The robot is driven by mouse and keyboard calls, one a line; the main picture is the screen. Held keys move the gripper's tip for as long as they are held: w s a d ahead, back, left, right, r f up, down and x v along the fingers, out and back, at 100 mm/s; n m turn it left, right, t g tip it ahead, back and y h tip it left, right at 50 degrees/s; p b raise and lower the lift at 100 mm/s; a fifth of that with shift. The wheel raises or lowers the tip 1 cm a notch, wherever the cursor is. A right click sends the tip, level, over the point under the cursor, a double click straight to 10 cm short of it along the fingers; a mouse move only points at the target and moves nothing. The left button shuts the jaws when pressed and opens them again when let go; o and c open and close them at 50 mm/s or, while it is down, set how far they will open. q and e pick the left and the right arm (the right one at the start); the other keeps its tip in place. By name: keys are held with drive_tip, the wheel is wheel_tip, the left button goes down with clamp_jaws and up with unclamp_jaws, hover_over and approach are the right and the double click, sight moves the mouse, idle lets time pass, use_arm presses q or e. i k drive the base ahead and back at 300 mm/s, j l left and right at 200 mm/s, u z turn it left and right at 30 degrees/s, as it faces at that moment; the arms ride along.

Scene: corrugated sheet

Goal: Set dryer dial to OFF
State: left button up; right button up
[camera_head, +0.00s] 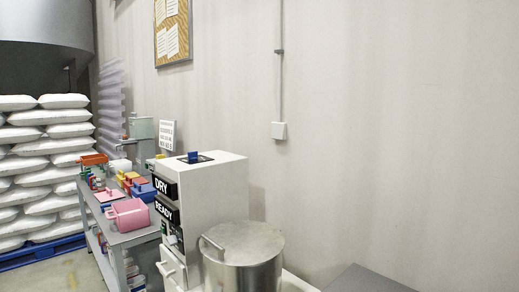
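A white cabinet (217,187) stands against the wall, left of the middle; it looks like the dryer. Black signs on its front read DRY (163,186) and READY (165,210). A blue knob-like piece (193,156) sits on a dark plate on its top. Small controls (174,236) show on the front below the signs, too small to read. I cannot tell which part is the dial or where it points. Neither of my grippers is in view.
A metal drum with a lid (243,250) stands in front of the cabinet and hides its lower right part. A grey shelf cart (122,238) with colored bins, including a pink one (127,214), stands left. Stacked white sacks (45,165) are behind it.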

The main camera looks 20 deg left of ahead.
sight(193, 155)
drive_tip(key=i+j+z, duration=0.15)
drive_tip(key=j+z, duration=0.3)
drive_tip(key=j, duration=0.25)
drive_tip(key=j+z, duration=0.5)
drive_tip(key=j, duration=0.2)
drive_tip(key=k+j+z, duration=0.1)
drive_tip(key=j+z, duration=0.35)
drive_tip(key=j, duration=0.3)
